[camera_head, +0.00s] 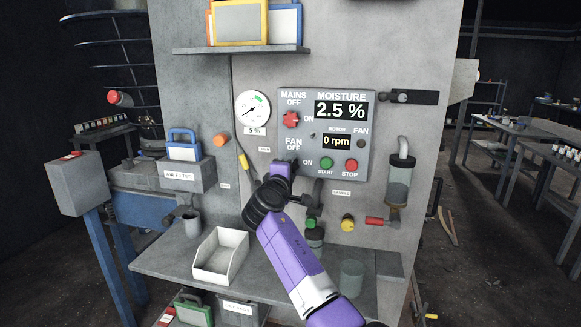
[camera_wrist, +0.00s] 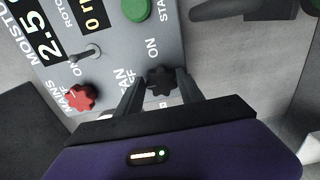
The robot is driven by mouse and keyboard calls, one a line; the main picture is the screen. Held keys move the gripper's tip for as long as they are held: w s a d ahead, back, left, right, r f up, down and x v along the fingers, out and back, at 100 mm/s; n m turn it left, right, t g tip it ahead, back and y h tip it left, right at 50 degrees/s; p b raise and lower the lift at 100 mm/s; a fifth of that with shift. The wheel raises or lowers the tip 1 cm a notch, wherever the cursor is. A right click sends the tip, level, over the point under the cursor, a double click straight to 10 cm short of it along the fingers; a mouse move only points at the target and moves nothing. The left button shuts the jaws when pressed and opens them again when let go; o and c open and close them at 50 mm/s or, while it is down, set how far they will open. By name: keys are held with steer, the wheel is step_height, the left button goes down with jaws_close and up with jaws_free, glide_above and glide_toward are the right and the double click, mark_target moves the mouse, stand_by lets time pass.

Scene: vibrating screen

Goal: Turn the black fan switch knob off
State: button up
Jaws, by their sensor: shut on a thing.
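The black fan switch knob (camera_wrist: 161,80) shows in the wrist view between the two fingers of my gripper (camera_wrist: 160,88). My gripper is shut on it. In the head view my gripper (camera_head: 280,170) reaches the lower left of the grey control panel (camera_head: 369,150), just below the FAN OFF label, and hides the knob. The knob's ON label lies close beside it in both views. I cannot tell exactly which way the knob points. The panel displays read 2.5 % moisture and 0 rpm.
The red mains knob (camera_head: 291,120) sits above my gripper; the green start button (camera_head: 326,163) and red stop button (camera_head: 351,166) are to its right.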

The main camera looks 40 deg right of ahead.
steer(key=shift+a+f, duration=0.15)
steer(key=shift+f, duration=0.1)
steer(key=o, duration=1.2)
steer(key=shift+o, duration=0.8)
steer(key=shift+r, duration=0.15)
steer(key=b+v, duration=0.1)
steer(key=v, duration=0.6)
steer(key=shift+s+a+b, duration=0.2)
steer(key=shift+a+b, duration=0.05)
steer(key=shift+b, duration=0.05)
